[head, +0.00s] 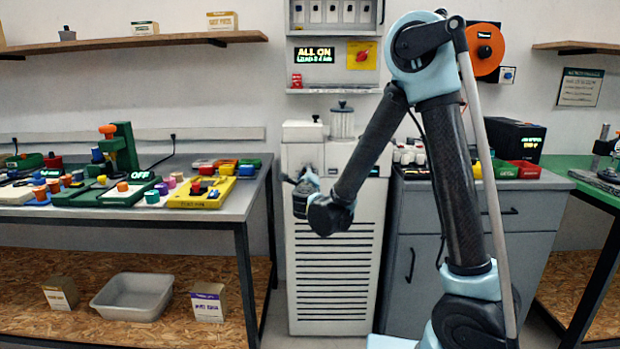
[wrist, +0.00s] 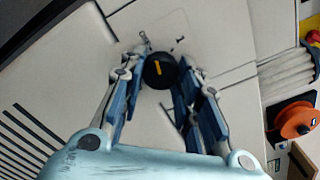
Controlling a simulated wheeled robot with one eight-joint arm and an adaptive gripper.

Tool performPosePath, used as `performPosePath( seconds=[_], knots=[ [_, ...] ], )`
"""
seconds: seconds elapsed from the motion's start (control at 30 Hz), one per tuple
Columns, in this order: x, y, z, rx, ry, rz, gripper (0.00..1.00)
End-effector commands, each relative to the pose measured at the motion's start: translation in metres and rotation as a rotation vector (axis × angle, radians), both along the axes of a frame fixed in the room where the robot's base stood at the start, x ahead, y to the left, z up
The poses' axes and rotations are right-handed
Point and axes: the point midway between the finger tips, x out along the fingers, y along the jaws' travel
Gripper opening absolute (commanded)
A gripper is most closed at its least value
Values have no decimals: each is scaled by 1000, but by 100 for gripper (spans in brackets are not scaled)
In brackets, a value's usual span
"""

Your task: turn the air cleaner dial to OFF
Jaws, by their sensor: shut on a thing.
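The air cleaner (head: 333,285) is a tall pale cabinet with dark slots down its front, in the middle of the head view. Its dial (wrist: 159,71) is a round black knob with a yellow pointer mark, seen in the wrist view. My gripper (head: 303,184) is at the upper left of the cabinet front and hides the dial in the head view. In the wrist view the fingers of my gripper (wrist: 162,66) are on either side of the dial, shut on it. The lettering around the dial is too small to read.
A lit sign (head: 315,54) above reads ALL ON. A grey bench (head: 235,208) with colourful button boxes stands to the left. A grey cabinet (head: 412,245) stands close on the right. An orange disc (head: 487,50) is on the wall.

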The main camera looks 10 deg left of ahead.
Motion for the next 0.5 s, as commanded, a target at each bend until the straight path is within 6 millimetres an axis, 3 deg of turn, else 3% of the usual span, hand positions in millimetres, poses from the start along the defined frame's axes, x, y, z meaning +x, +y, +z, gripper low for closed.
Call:
performPosePath(
  seconds=[0.5],
  knots=[
    [2, -2, 0, -184, -43, -7, 6]
  ],
)
